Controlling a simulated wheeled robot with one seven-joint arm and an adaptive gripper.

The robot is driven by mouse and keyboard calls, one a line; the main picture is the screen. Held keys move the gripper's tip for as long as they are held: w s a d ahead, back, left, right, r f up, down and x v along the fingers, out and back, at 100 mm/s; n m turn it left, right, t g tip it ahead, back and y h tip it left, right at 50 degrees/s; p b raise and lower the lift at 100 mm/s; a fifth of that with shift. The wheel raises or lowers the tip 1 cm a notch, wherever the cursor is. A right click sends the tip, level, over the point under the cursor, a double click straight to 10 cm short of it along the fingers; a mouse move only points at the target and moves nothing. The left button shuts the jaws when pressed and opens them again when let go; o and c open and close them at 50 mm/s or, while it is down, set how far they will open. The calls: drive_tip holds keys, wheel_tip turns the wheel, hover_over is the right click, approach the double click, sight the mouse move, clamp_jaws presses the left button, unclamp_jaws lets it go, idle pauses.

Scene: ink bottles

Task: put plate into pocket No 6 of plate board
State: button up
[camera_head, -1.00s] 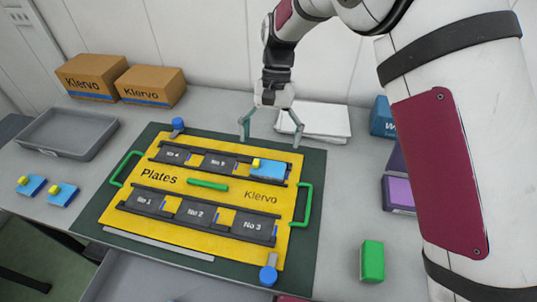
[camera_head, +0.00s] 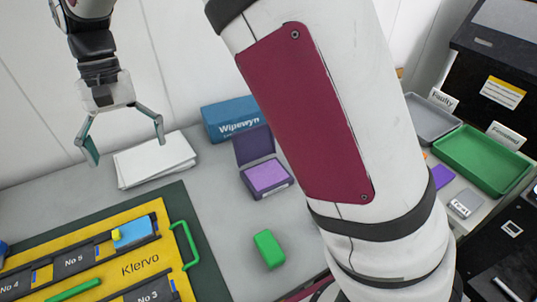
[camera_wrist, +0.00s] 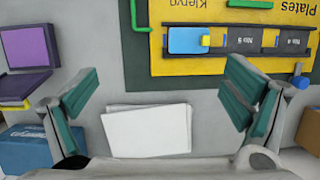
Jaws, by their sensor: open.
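A blue plate (camera_head: 132,234) with a yellow knob lies in the pocket to the right of No 5 on the yellow plate board (camera_head: 178,266), covering that pocket's label. It looks flat there, and the wrist view shows it too (camera_wrist: 184,40). My gripper (camera_head: 125,148) is open and empty, raised behind the board near the white paper. The board's left part is outside the head view.
White paper (camera_head: 155,160) lies behind the board. A purple box (camera_head: 266,176), a blue Wipewyn box (camera_head: 232,119) and a green block (camera_head: 268,248) stand to its right. Grey (camera_head: 447,128) and green (camera_head: 462,178) trays are far right.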

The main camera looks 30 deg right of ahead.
drive_tip(key=s+d+r+t, duration=0.2)
drive_tip(key=s+d+r, duration=0.2)
drive_tip(key=d, duration=0.3)
drive_tip(key=s+d+r+t, duration=0.1)
drive_tip(key=s+d+r, duration=0.35)
drive_tip(key=d, duration=0.25)
drive_tip(key=s+d+f+t, duration=0.2)
drive_tip(key=s+d+t, duration=0.2)
drive_tip(key=s+d, duration=0.7)
drive_tip(key=s, duration=0.4)
drive_tip(key=shift+h, duration=0.3)
drive_tip(key=shift+f, duration=0.1)
drive_tip(key=shift+r+p, duration=0.55)
drive_tip(key=shift+r, duration=0.2)
